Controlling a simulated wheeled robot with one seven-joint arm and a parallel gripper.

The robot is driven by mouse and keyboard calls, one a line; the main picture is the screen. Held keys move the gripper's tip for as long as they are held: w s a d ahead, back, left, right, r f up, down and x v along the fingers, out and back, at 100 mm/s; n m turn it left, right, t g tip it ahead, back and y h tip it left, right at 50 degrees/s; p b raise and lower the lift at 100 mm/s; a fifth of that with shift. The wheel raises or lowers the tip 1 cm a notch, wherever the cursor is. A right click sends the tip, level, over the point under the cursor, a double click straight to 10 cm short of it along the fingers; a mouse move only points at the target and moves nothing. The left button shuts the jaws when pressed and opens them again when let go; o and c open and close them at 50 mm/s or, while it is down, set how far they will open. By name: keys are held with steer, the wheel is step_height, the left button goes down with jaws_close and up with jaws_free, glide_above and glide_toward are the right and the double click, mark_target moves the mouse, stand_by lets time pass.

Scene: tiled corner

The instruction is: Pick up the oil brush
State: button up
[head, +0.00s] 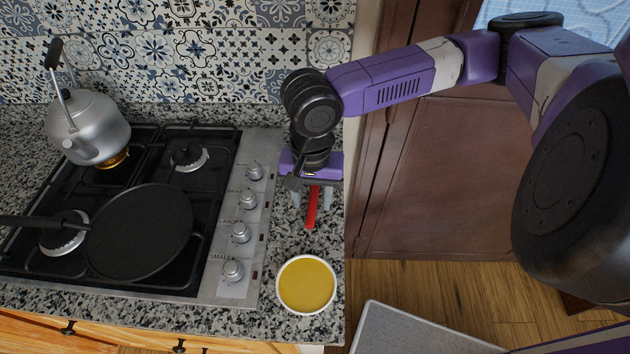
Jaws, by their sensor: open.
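The oil brush (311,208) shows as a red handle on the granite counter, at the right of the stove. Its upper end is hidden under my gripper. My gripper (311,197) points down over the counter, with its grey fingers apart, one on each side of the red handle. I cannot tell how far the fingertips are above the counter, or whether they touch the brush.
A white bowl of yellow oil (307,286) stands at the counter's front right. A gas stove (222,263) with knobs lies left, bearing a black pan (140,232) and a silver kettle (88,128). The tiled wall (210,60) is behind. The counter ends just right of the brush.

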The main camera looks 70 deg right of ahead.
steer(key=shift+f, duration=0.55)
jaws_close()
steer(key=shift+r, duration=0.2)
step_height(320, 180, up, 20)
steer(key=shift+f+p, duration=0.15)
steer(key=shift+p, duration=0.3)
